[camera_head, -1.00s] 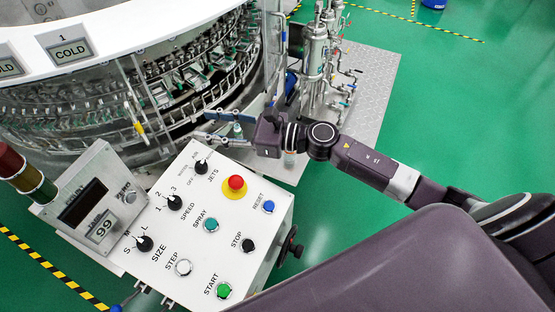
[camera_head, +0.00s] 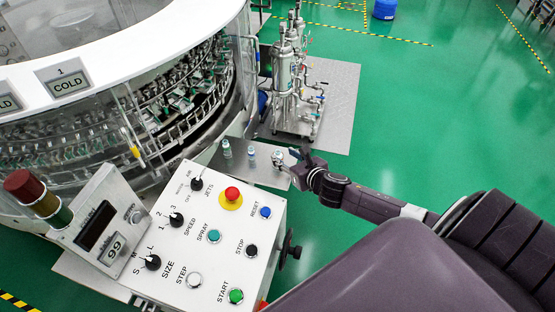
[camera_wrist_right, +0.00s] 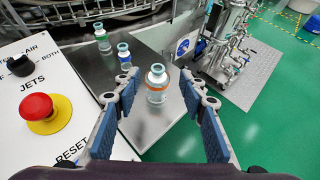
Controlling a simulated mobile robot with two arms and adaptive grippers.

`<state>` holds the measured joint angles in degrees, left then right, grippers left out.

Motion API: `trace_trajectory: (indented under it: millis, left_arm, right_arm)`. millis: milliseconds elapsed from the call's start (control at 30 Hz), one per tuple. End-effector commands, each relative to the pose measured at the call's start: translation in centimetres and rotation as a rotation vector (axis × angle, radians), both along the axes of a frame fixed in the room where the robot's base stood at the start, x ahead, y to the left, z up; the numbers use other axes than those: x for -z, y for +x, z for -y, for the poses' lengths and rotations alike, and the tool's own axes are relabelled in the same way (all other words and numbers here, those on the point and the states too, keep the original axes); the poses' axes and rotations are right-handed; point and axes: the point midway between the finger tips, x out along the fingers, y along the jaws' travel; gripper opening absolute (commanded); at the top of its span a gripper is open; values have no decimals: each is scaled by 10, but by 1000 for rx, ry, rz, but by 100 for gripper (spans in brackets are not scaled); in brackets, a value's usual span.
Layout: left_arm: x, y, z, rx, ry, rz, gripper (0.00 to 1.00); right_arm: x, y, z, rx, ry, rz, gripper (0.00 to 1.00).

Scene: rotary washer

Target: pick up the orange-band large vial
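The large vial with the orange band (camera_wrist_right: 157,86) stands upright on a grey metal ledge (camera_wrist_right: 93,65). It is clear, with a pale cap, and is the nearest of three vials in the right wrist view. My right gripper (camera_wrist_right: 162,92) is open, with its blue-padded fingers to the left and right of this vial in the picture; I see no contact. In the head view the nearest vial (camera_head: 278,158) stands just left of my right gripper (camera_head: 291,166). My left gripper is not in view.
A smaller blue-banded vial (camera_wrist_right: 124,56) and another vial (camera_wrist_right: 101,38) stand farther back on the ledge. The control panel with its red button (camera_head: 232,194) lies left of my right arm. The round washer (camera_head: 130,110) and steel piping (camera_head: 290,75) are behind.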

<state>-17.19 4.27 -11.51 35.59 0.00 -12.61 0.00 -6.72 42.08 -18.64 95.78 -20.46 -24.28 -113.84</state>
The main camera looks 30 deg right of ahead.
Motion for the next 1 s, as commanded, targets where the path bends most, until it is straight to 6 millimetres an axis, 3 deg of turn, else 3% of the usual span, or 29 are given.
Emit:
trace_trajectory:
  millis: [400,767,1000]
  left_arm:
    - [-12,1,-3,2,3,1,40]
    - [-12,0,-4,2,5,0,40]
    - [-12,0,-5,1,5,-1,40]
  right_arm:
    - [16,41,2,1,2,1,38]
    - [19,46,2,-2,1,1,38]
    - [19,46,2,-1,0,0,13]
